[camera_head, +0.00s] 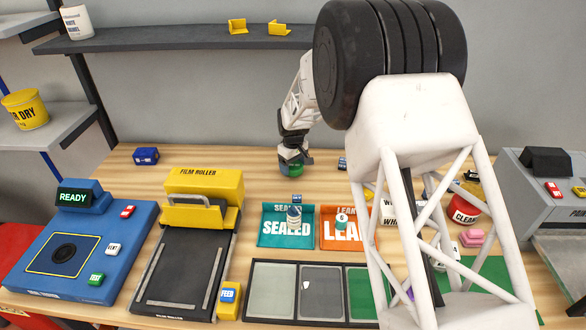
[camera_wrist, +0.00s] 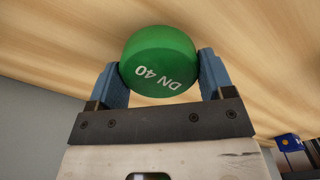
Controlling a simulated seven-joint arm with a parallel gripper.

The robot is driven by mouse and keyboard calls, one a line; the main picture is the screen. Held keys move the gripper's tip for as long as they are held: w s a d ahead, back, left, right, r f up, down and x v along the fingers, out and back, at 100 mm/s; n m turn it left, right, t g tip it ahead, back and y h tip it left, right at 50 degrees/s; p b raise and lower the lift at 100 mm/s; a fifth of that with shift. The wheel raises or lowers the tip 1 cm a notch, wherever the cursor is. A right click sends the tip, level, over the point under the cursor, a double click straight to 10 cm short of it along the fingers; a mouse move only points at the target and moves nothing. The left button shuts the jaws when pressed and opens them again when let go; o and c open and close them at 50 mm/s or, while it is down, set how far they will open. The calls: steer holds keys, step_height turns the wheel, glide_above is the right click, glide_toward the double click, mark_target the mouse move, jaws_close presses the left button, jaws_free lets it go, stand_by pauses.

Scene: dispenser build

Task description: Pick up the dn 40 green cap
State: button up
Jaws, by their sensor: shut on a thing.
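The green cap (camera_wrist: 158,62), marked DN 40, sits between the two blue fingers of my gripper (camera_wrist: 160,75) in the wrist view. Both fingers touch its sides, and the gripper is shut on it. In the head view the cap (camera_head: 296,170) shows small and green at the end of my gripper (camera_head: 291,164), over the back part of the wooden table. I cannot tell whether the cap touches the table or is lifted.
A teal SEALED tray (camera_head: 270,240) and an orange LEAK tray (camera_head: 334,241) lie in front of the gripper. The yellow and black film roller (camera_head: 190,255) and blue READY machine (camera_head: 110,262) stand left. A dark blue block (camera_head: 146,156) is at the back left.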

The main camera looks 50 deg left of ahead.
mark_target(293, 164)
step_height(293, 164, up, 8)
steer(key=shift+r, duration=0.25)
